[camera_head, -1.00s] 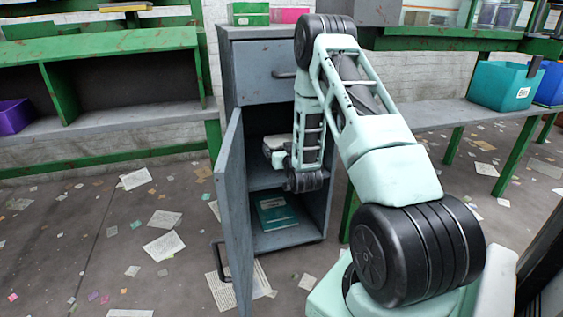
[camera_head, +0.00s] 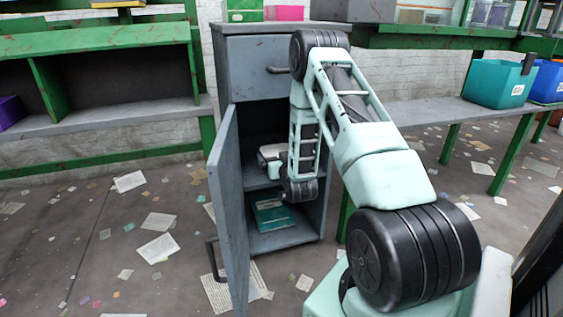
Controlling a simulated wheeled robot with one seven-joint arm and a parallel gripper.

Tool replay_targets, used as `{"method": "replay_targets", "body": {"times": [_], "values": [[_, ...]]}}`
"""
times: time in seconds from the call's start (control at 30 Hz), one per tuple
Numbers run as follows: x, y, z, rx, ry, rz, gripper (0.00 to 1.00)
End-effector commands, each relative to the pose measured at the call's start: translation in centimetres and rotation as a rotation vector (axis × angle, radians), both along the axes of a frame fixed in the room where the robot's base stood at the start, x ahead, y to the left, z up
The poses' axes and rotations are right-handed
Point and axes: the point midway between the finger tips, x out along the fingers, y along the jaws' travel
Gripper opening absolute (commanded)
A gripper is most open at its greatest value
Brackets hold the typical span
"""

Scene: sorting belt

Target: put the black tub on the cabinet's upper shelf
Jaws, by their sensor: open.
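The grey cabinet (camera_head: 262,78) stands in the middle with its door (camera_head: 229,205) swung open to the left. Its upper shelf (camera_head: 258,183) lies below the drawer, in a dark compartment. My arm reaches in front of the cabinet, and my gripper (camera_head: 268,156) is at the opening of the upper compartment, above the shelf. The gripper is open; its fingertips are hard to make out against the dark interior. I cannot make out the black tub; the dark compartment and my arm may hide it.
A teal box or book (camera_head: 271,213) lies in the cabinet's lower compartment. A green shelf unit (camera_head: 100,45) stands at left with a purple bin (camera_head: 10,111). At right, a bench holds a teal bin (camera_head: 497,84) and a blue bin (camera_head: 549,82). Papers litter the floor.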

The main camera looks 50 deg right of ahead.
Motion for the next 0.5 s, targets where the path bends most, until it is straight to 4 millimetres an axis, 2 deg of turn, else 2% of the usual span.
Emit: {"method": "replay_targets", "body": {"times": [0.17, 0.5], "values": [[-2.2, 1.4, 0.1, 0.002, 0.005, 0.0, 1.0], [-8.1, 5.0, 0.3, 0.002, 0.003, 0.0, 1.0]]}}
